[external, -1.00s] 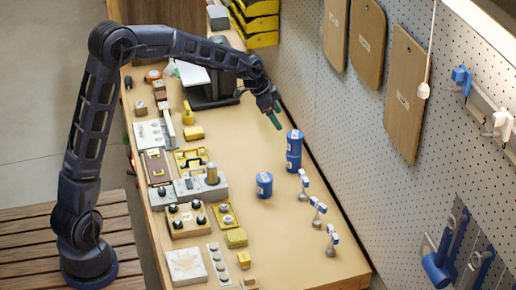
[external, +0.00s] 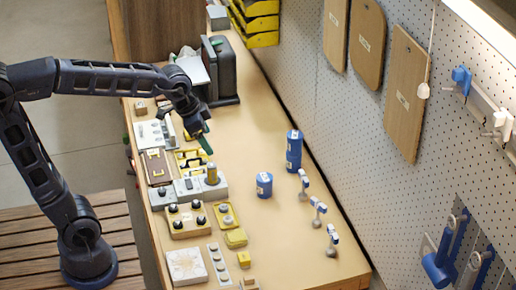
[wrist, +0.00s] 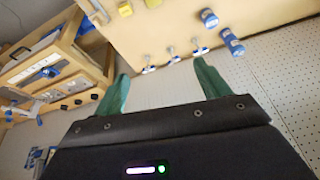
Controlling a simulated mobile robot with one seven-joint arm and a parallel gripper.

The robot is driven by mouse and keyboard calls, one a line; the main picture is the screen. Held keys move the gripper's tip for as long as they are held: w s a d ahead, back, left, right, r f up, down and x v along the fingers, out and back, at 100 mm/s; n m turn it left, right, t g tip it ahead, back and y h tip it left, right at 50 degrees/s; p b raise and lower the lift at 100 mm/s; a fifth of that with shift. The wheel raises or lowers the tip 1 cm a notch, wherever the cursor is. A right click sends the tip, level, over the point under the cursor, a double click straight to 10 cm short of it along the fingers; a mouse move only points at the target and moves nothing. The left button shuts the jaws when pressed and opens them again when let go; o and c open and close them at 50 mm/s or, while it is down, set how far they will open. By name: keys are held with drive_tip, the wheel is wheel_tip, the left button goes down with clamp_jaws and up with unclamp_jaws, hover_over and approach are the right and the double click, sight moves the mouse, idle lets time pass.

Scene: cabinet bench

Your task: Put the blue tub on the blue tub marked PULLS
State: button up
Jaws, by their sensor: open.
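Two blue tubs stand stacked at the right of the bench: an upper tub (external: 294,137) directly on a lower tub (external: 293,160), both upright. The stack also shows in the wrist view (wrist: 232,42). A separate blue tub (external: 264,185) with a white label stands upright in front of the stack, apart from it; it shows in the wrist view (wrist: 209,18) too. The label lettering is too small to read. My gripper (external: 205,143) is to the left of the tubs, above the bench. Its green fingers (wrist: 160,85) are spread with nothing between them.
Several blue-and-white items on grey stands (external: 313,207) line the right side. Yellow parts, knob panels (external: 187,221) and boxes crowd the left. A dark machine (external: 222,75) stands at the back left. The bench (external: 250,130) is clear between my gripper and the stack. A pegboard wall borders the right.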

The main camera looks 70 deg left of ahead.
drive_tip(key=s+d+f, duration=0.1)
drive_tip(key=s+d, duration=0.1)
drive_tip(key=s, duration=0.7)
drive_tip(key=s+d+f+n, duration=0.1)
drive_tip(key=s, duration=0.8)
drive_tip(key=shift+d+f+n, duration=0.3)
drive_tip(key=shift+d+f, duration=0.1)
